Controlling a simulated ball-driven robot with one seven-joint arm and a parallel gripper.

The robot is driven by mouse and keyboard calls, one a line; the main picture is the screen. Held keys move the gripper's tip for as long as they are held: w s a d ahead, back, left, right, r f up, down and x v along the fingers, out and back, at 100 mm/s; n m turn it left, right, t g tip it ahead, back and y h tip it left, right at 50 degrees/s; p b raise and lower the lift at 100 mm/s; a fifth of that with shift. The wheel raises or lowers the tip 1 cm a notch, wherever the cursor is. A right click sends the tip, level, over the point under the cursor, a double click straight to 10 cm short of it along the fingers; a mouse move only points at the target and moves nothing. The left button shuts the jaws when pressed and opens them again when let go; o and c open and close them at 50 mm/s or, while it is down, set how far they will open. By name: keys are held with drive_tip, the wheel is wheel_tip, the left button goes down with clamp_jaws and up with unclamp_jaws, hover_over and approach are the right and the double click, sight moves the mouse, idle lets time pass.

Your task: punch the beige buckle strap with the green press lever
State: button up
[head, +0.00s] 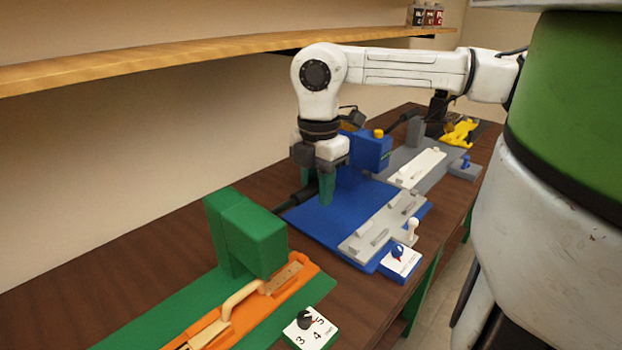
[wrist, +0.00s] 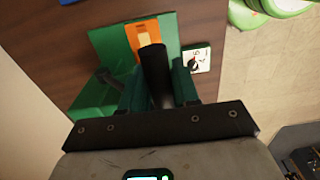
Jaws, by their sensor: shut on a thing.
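The green press (head: 250,235) stands on a green base at the lower left of the head view. The beige buckle strap (head: 235,300) lies in an orange jig (head: 305,268), partly hidden by the press head. Its black lever (head: 297,199) sticks out on the far side. My gripper (head: 318,190), with green fingers pointing down, is shut on the lever. In the wrist view, the lever (wrist: 156,80) stands between the two fingers (wrist: 157,88), with the orange jig (wrist: 140,29) beyond it. Any gap between press head and strap is hidden.
A white dial block (head: 310,328) with a black knob sits beside the green base. A blue press (head: 370,152) with a grey jig (head: 378,235) is close behind my gripper; a grey station and yellow object (head: 460,132) stand further back. A wooden shelf (head: 180,58) runs above.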

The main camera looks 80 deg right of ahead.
drive_tip(key=shift+s+a+f, duration=0.1)
drive_tip(key=shift+s+f, duration=0.05)
drive_tip(key=shift+f, duration=0.05)
drive_tip(key=shift+s+a+f+b, duration=0.4)
drive_tip(key=shift+s+f+b, duration=0.35)
drive_tip(key=shift+b, duration=0.25)
drive_tip(key=shift+s+a+f+b, duration=0.2)
drive_tip(key=shift+s+f+b, duration=0.1)
drive_tip(key=shift+f+b, duration=0.4)
drive_tip(key=shift+s+a+f+b, duration=0.2)
drive_tip(key=shift+s+f+b, duration=0.05)
drive_tip(key=shift+f+b, duration=0.5)
drive_tip(key=shift+s+a+f+b, duration=0.2)
drive_tip(key=shift+s+f+b, duration=0.1)
drive_tip(key=shift+f+b, duration=0.4)
drive_tip(key=shift+s+a+f+b, duration=0.1)
drive_tip(key=shift+s+f+b, duration=0.1)
drive_tip(key=shift+f+b, duration=0.6)
drive_tip(key=shift+s+a+f+b, duration=0.15)
drive_tip(key=shift+f+b, duration=0.4)
drive_tip(key=shift+b, duration=0.35)
drive_tip(key=shift+s+a+f+b, duration=0.1)
drive_tip(key=shift+s+f+b, duration=0.1)
drive_tip(key=shift+f+b, duration=0.6)
drive_tip(key=f+b, duration=0.4)
drive_tip(key=shift+s+a, duration=0.1)
drive_tip(key=shift+s, duration=0.1)
drive_tip(key=shift+r, duration=0.2)
